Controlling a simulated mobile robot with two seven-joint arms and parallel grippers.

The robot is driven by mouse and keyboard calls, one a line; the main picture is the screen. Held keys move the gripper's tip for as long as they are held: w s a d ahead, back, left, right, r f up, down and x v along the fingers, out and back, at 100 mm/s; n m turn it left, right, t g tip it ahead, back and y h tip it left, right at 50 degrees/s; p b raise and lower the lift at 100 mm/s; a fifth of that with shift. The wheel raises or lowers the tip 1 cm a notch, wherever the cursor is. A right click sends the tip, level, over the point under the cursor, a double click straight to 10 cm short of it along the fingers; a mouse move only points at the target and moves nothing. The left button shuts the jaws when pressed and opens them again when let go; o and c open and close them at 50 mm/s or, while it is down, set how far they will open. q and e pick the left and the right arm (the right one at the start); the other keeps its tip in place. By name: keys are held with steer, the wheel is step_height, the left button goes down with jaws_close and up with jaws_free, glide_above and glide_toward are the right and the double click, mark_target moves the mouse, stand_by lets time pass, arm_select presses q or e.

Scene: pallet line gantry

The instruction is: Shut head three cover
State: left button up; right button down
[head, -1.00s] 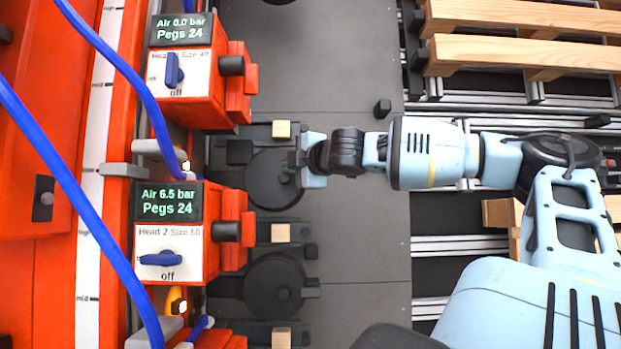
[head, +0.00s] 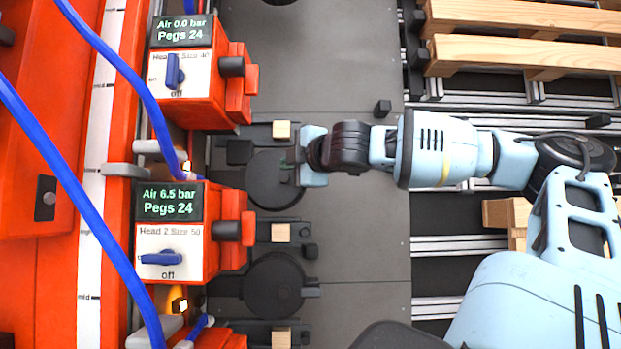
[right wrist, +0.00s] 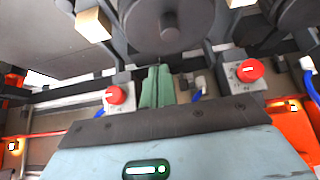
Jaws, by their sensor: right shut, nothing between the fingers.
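A round dark cover (head: 272,182) lies flat in the head view, beside the gap between two orange control boxes. Whether it is the head three cover is not readable. My right gripper (head: 291,166) is shut and empty at the right edge of this disc; contact is unclear. In the right wrist view its green fingers (right wrist: 157,86) point toward a dark disc (right wrist: 170,22). The upper box (head: 186,70) shows Air 0.0 bar and Size 40; its head number is unclear. The lower box (head: 170,240) reads Head 2, Size 50, Air 6.5 bar. My left gripper is not in view.
Another round dark disc (head: 274,284) lies below. Small wooden blocks (head: 281,130) sit on dark holders beside the discs. Blue hoses (head: 75,200) cross the left side. Wooden pallet boards (head: 520,52) lie at upper right. The grey plate (head: 355,240) right of the discs is mostly clear.

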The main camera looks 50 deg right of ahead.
steer(key=shift+s+a+r, duration=0.65)
steer(key=shift+s+a, duration=0.2)
steer(key=shift+a, duration=0.1)
steer(key=shift+s+a+r, duration=0.65)
steer(key=shift+s+a, duration=0.15)
steer(key=shift+a, duration=0.1)
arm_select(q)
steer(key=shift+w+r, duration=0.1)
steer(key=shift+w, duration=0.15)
